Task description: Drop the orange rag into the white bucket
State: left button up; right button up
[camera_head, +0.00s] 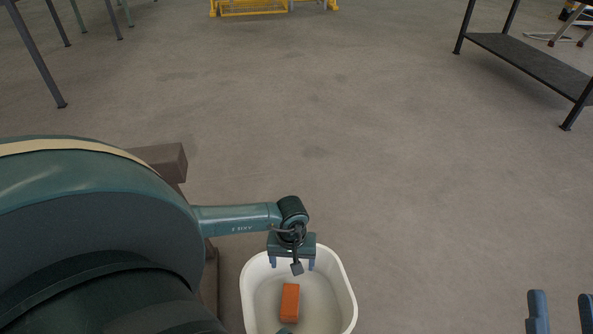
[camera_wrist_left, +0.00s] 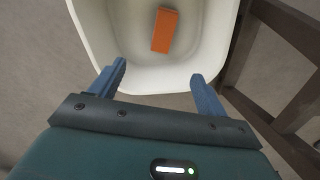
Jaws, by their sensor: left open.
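The orange rag (camera_head: 289,302) is a small flat-looking orange block shape lying inside the white bucket (camera_head: 349,290). In the left wrist view the rag (camera_wrist_left: 164,30) lies against the bucket's (camera_wrist_left: 95,28) pale inside, apart from the fingers. My left gripper (camera_head: 292,264) is over the far part of the bucket. Its blue fingers (camera_wrist_left: 159,72) are spread, with nothing between them. My right gripper (camera_head: 562,312) shows at the lower right edge, its two blue fingers apart and nothing seen between them; the rest of it is out of frame.
A brown wooden frame (camera_head: 160,160) stands beside the bucket, partly hidden behind my left arm; its beams (camera_wrist_left: 288,115) show in the left wrist view. A dark shelf table (camera_head: 530,62) stands at the upper right. A yellow frame (camera_head: 255,10) is at the back. The middle floor is clear.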

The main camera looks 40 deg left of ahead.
pick_arm(q)
notch_tip(320, 180, up, 5)
jog(key=shift+r+p, duration=0.2)
jog(key=shift+p, duration=0.55)
pick_arm(e)
jog(key=shift+s+a+f+m+g+h, duration=0.1)
jog(key=shift+s+f+m+g+h, duration=0.2)
jog(key=shift+f, duration=0.25)
jog(key=shift+s+f+m+g+h, duration=0.2)
jog(key=shift+f+m+h, duration=0.2)
jog(key=shift+f, duration=0.15)
jog(key=shift+w+r, duration=0.1)
